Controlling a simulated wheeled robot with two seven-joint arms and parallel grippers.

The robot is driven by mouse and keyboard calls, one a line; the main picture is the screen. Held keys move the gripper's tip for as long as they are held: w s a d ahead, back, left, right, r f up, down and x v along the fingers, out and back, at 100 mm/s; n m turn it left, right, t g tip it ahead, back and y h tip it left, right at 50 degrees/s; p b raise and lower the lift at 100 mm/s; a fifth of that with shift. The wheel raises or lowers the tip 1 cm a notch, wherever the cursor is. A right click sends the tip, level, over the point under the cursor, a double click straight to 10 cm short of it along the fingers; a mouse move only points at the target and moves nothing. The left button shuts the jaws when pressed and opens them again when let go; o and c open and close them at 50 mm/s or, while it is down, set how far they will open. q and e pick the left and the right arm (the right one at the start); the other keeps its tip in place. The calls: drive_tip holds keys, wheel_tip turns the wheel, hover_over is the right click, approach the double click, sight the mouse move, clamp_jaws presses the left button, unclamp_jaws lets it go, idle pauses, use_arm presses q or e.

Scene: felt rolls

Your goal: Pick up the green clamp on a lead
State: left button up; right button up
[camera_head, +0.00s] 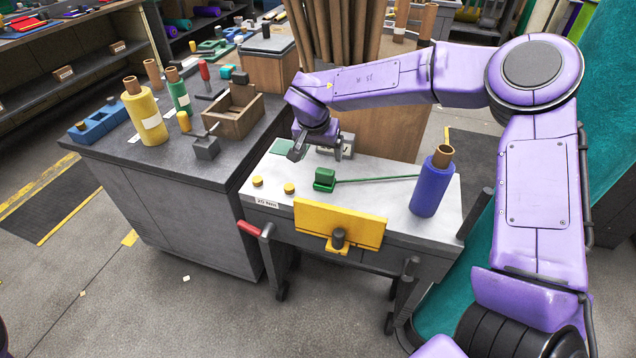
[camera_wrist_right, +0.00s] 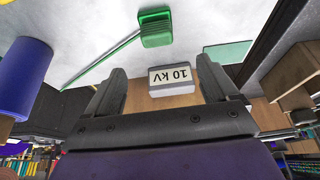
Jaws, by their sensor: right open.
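The green clamp (camera_head: 325,177) sits on the light top of the small workbench, and its thin green lead (camera_head: 375,180) runs right towards a blue roll (camera_head: 431,185). In the right wrist view the clamp (camera_wrist_right: 156,28) is ahead of the fingertips, with the lead running down to the left. My right gripper (camera_head: 318,150) is over the far side of the bench top, beyond the clamp and apart from it. In the right wrist view its fingers (camera_wrist_right: 163,82) are spread with nothing held. My left gripper is out of view.
A yellow plate (camera_head: 340,222) and yellow knobs (camera_head: 289,189) are at the bench's front. A dark counter (camera_head: 110,148) with rolls and a wooden box (camera_head: 236,112) stands left.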

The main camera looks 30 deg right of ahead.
sight(325, 171)
drive_tip(key=x, duration=1.1)
drive_tip(key=shift+s+f, duration=0.15)
drive_tip(key=shift+s, duration=0.15)
drive_tip(key=shift+w+f, duration=0.2)
drive_tip(key=shift+f, duration=0.15)
drive_tip(key=shift+s+r, duration=0.1)
drive_tip(key=shift+r, duration=0.05)
drive_tip(key=c, duration=1.3)
